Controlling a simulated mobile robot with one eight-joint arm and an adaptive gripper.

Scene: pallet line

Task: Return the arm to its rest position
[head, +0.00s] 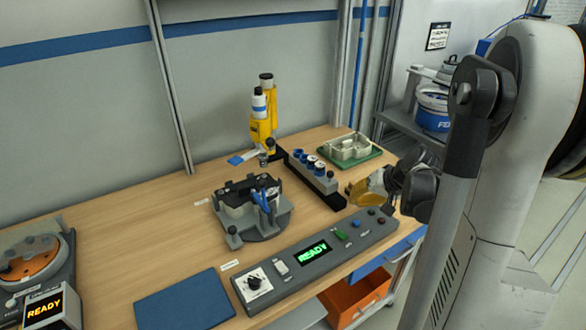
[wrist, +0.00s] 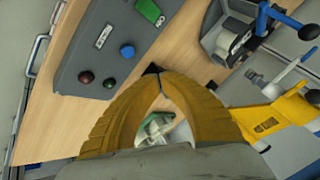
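My gripper (head: 358,194) hangs above the right part of the wooden workbench (head: 140,235), beyond the right end of the control panel (head: 330,255) in the head view. In the wrist view, its two yellow fingers curve together and their tips meet (wrist: 158,74), with nothing seen held at the tips. A green tray with a pale part (wrist: 155,128) shows through the gap between the fingers, apparently on the bench below. My arm comes in from the right of the head view.
A grey fixture with blue handles (head: 255,210), a rack of dark cylinders (head: 315,172), a yellow tool (head: 264,125) and the green tray (head: 350,149) stand nearby. A blue mat (head: 185,302) lies at the front. An orange bin (head: 352,298) sits below the bench.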

